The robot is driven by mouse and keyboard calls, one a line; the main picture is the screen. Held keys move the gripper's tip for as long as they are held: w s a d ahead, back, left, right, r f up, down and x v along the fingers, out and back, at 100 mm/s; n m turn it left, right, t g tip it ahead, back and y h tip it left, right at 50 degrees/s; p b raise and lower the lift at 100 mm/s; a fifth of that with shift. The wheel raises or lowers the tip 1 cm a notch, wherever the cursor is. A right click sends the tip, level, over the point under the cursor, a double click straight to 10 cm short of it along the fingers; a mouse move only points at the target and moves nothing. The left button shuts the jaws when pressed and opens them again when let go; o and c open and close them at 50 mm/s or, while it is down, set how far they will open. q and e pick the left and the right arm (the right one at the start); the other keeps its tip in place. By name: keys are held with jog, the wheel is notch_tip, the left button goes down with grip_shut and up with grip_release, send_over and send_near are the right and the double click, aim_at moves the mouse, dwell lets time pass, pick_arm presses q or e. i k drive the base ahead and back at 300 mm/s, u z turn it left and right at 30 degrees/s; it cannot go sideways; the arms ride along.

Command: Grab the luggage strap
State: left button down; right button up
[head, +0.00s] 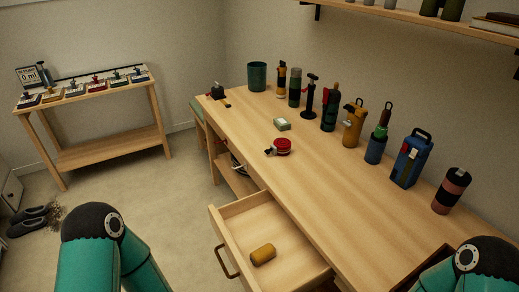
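Only the teal and black links of my two arms show, at the bottom left and bottom right. Both grippers are out of view.
Several bottles and tools line the desk's wall side, including a blue lantern-like item (411,158) and a mustard canister (352,125). The open drawer (240,211) juts out over the floor. Slippers (31,219) lie at left.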

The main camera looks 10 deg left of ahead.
aim_at(281, 147)
jog(key=u, duration=0.5)
jog(key=k, duration=1.2)
jog(key=u, duration=1.05)
jog(key=i, duration=2.6)
jog(key=z, duration=0.9)
jog(key=i, duration=1.1)
jog(key=z, duration=0.85)
jog(key=i, duration=0.4)
jog(key=z, duration=0.35)
